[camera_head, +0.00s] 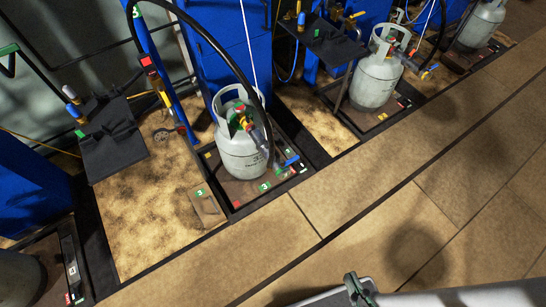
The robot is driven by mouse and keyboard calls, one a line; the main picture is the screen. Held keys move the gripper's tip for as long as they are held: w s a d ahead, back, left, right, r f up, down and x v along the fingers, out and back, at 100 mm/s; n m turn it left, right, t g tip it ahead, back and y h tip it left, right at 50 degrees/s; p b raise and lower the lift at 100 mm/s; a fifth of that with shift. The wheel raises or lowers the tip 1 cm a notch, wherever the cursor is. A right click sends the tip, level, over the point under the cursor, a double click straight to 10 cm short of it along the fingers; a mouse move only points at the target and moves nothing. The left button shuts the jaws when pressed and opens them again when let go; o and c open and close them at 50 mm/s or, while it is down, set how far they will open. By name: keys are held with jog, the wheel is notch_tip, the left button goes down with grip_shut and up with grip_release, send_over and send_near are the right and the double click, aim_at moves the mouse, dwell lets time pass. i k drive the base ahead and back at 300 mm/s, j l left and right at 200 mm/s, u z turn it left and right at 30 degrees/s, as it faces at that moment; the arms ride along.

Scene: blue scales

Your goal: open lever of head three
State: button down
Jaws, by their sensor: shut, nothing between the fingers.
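The grey gas cylinder (241,158) stands upright on the scale marked 3 (230,190), left of centre. The filling head (243,120) sits at its valve inside the collar, with green and red parts. A thin lever with a blue grip (291,161) slants down to the right from the head, in front of the cylinder. I cannot tell the lever's exact setting. My gripper (354,284) shows only in part at the bottom edge. It is shut and empty, well below and right of the lever, touching nothing.
A black hose (215,45) arches down to the cylinder. A dark shelf (113,137) with valves stands to the left. A second cylinder (376,80) stands on its scale at the upper right. The tiled floor (350,200) in front is clear.

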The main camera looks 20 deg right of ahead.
aim_at(282, 166)
jog(key=i+j, duration=0.2)
jog(key=j, duration=0.15)
jog(key=i+j+z, duration=0.1)
jog(key=j, duration=0.25)
jog(key=i+j, duration=0.3)
jog(key=z, duration=0.05)
